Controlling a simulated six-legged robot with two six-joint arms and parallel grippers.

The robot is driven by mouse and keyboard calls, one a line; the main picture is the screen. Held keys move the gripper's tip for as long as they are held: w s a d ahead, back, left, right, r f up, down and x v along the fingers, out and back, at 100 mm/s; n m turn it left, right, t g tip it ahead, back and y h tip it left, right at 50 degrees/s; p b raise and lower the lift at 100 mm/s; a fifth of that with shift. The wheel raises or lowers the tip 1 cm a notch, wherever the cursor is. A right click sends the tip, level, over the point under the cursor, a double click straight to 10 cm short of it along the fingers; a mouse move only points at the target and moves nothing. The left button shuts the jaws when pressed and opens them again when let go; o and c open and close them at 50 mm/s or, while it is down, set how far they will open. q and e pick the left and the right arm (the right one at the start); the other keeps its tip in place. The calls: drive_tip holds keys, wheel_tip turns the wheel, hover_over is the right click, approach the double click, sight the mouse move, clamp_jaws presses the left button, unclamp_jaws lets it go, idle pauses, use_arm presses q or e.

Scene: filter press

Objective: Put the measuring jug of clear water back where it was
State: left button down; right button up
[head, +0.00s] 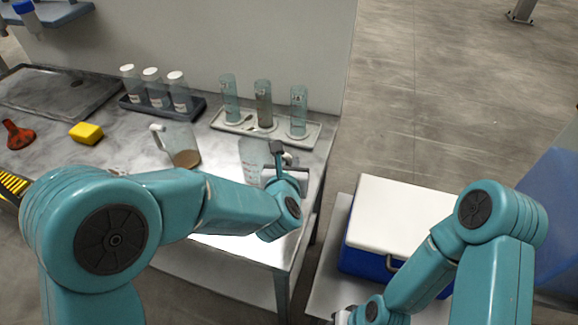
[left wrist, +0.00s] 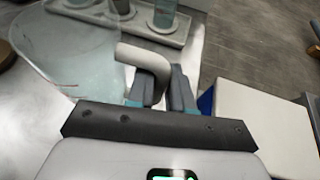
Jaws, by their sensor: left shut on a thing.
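The clear measuring jug (head: 253,153) is at the right part of the steel table, in front of the tray of cylinders. My left gripper (head: 280,160) is shut on its pale handle, which shows between the fingers in the left wrist view (left wrist: 160,90). The jug's clear wall (left wrist: 75,45) fills the upper left there. My arm hides part of the jug in the head view, and I cannot tell whether its base touches the table. My right arm is low at the right, with its fingertips out of the picture.
A second jug (head: 183,146) with brown contents stands to the left. Behind are a pale tray (head: 222,123) with 3 cylinders and a dark rack (head: 196,110) with white-capped bottles. A yellow sponge (head: 86,133) lies left. A blue cooler (head: 405,215) with a white lid stands right of the table.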

use_arm(q)
drive_tip(key=shift+s+r, duration=0.1)
drive_tip(key=shift+r, duration=0.05)
drive_tip(key=shift+f+b, duration=0.2)
drive_tip(key=shift+b, duration=0.1)
drive_tip(key=c, duration=1)
unclamp_jaws()
drive_tip(key=shift+r, duration=0.1)
